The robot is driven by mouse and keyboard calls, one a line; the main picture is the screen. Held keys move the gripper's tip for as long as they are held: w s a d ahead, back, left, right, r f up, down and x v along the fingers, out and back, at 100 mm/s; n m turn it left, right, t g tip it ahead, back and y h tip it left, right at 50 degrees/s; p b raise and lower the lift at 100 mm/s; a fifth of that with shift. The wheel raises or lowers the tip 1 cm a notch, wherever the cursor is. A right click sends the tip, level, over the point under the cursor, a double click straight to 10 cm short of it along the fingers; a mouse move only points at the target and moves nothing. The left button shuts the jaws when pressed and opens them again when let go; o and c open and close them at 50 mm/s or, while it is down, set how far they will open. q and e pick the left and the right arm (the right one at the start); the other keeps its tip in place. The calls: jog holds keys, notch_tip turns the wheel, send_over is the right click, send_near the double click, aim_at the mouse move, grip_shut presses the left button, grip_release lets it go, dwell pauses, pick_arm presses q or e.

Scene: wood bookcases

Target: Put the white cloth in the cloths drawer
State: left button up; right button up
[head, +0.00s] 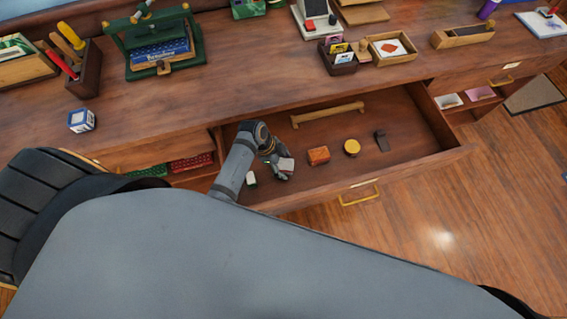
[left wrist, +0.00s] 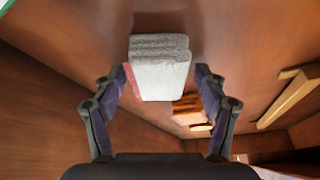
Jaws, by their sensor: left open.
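The white cloth (left wrist: 162,72) is a folded, greyish-white pad in the left wrist view, with a pinkish edge on its left. It also shows in the head view (head: 287,164). It is inside an open wooden drawer (head: 425,163); I cannot tell whether it rests on the drawer floor. My left gripper (head: 276,168) reaches down into the drawer's left part. Its fingers stand apart on either side of the cloth in the left wrist view (left wrist: 158,86), with visible gaps. Whether this is the cloths drawer cannot be read. My right gripper is out of view.
The desktop (head: 240,75) above carries several trays.

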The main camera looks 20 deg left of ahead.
pick_arm(q)
jog(key=shift+r, duration=0.1)
jog(key=p+v, duration=0.1)
jog(key=v, duration=1.1)
jog(key=shift+d, duration=0.1)
